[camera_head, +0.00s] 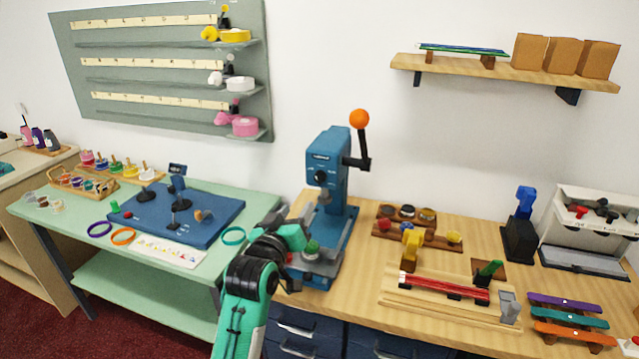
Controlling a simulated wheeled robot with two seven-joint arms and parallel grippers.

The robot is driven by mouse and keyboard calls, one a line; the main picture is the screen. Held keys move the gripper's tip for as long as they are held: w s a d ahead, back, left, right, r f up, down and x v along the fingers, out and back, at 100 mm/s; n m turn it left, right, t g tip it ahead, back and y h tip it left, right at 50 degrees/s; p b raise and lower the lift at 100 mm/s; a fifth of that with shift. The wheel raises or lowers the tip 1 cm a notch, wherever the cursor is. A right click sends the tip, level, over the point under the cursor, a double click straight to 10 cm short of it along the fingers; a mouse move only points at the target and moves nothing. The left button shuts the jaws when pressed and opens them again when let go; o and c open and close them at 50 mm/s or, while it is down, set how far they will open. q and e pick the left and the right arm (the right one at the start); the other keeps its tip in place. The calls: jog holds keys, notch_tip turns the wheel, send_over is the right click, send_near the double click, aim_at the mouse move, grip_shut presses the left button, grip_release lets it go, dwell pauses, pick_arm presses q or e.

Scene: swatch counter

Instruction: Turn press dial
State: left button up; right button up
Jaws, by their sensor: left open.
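The blue press (336,172) stands at the left end of the wooden counter, with an orange ball (359,118) on its black side lever. A dark round knob (321,177) shows on the front of its head; it looks like the dial, but its markings are too small to read. A green round piece (312,246) sits low on the press base. My left gripper (297,236) is open at the left of the press base, close to the green piece and below the knob. I cannot tell whether it touches the press. My right gripper is out of view.
A mint table (60,218) with a blue mat (150,222) and coloured rings is at the left. Right of the press are a wooden holder (425,237), a jig with a red strip (445,287) and a dark stand (520,240). A shelf (500,77) hangs above.

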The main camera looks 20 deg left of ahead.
aim_at(317, 180)
pick_arm(q)
jog(key=w+p, duration=0.1)
jog(key=w, duration=0.5)
jog(key=w+p, duration=0.1)
jog(key=w, duration=0.6)
jog(key=shift+w+d+f, duration=0.1)
jog(key=shift+w+d, duration=0.1)
jog(key=shift+w, duration=0.05)
